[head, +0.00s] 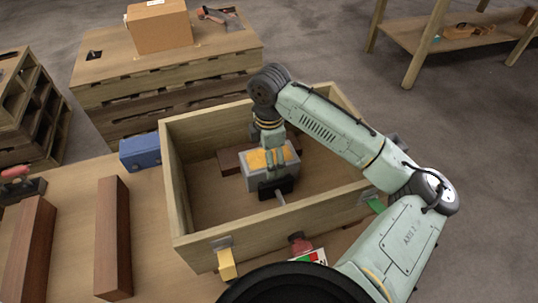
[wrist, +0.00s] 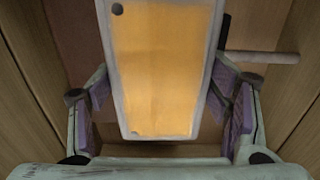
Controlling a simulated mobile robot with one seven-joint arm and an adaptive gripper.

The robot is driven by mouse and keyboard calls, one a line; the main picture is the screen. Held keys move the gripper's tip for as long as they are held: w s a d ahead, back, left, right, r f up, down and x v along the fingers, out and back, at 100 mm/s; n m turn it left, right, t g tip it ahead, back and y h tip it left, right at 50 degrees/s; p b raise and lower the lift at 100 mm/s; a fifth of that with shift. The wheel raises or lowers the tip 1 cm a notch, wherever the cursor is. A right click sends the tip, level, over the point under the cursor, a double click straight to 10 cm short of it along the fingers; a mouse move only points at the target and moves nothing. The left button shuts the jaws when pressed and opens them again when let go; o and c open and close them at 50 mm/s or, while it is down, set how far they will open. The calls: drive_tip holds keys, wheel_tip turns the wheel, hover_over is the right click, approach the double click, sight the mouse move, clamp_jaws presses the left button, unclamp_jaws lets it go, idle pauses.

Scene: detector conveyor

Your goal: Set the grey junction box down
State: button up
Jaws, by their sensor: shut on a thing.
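The grey junction box (head: 256,184) has an orange-yellow top panel and is inside the open wooden crate (head: 206,251). My gripper (head: 272,152) reaches down into the crate from above and is shut on the box. In the wrist view, the box (wrist: 155,70) sits between the two purple-padded fingers of my gripper (wrist: 167,95). I cannot tell whether the box's underside touches the crate floor.
A red-brown block (head: 230,161) lies in the crate behind the box. A black piece with a pale rod (head: 281,197) is at the box's front. Crate floor shows free at left. A blue box (head: 140,152) and long brown blocks (head: 113,238) lie outside, left.

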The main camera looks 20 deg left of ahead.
drive_tip(key=shift+f, duration=0.45)
drive_tip(key=o, duration=2)
drive_tip(key=shift+c, duration=0.2)
wheel_tip(320, 180, up, 13)
drive_tip(key=b, duration=0.1)
drive_tip(key=shift+r, duration=0.1)
